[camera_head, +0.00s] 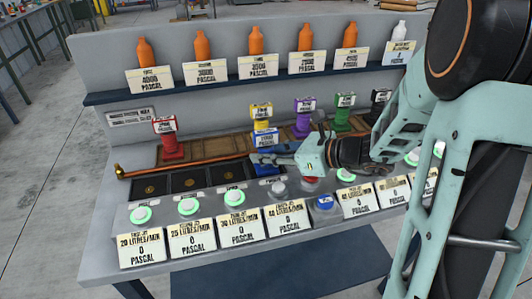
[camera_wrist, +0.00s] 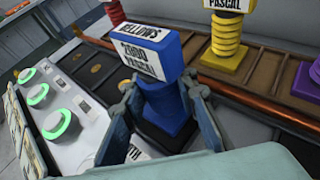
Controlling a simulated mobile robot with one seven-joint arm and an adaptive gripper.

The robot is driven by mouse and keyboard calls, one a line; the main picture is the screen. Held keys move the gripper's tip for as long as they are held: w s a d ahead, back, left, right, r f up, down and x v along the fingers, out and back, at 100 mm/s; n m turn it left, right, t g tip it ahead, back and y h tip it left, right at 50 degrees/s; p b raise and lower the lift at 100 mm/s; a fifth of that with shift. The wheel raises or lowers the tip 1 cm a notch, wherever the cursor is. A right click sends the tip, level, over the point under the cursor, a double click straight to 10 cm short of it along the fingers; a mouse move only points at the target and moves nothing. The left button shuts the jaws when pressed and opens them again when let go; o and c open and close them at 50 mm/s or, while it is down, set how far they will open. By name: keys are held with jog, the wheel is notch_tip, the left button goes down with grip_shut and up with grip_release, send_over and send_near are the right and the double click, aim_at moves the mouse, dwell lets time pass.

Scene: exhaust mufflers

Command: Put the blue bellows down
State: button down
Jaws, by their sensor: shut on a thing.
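The blue bellows (camera_wrist: 165,108) has a blue block on top with a label reading "BELLOWS 2000 PASCAL". It stands roughly upright between the two fingers of my gripper (camera_wrist: 160,122), which is shut on it. In the head view my gripper (camera_head: 275,158) reaches in from the right, and the blue bellows (camera_head: 265,141) shows at its fingertips, over the right end of the row of dark square pads (camera_head: 185,180). I cannot tell whether its base touches a pad; the fingers hide part of it.
Red (camera_head: 170,138), yellow (camera_head: 262,115), purple (camera_head: 303,117), green (camera_head: 343,112) and black bellows stand in a wooden rack behind. A copper pipe (camera_head: 190,168) runs in front of the rack. Green-ringed buttons (camera_head: 189,206) and label cards line the front. Orange bottles (camera_head: 203,46) stand on the shelf above.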

jog(key=c, duration=1.5)
grip_release()
jog(key=shift+c, duration=0.2)
jog(key=p+v, duration=0.2)
jog(key=v, duration=1)
jog(key=shift+r, duration=0.1)
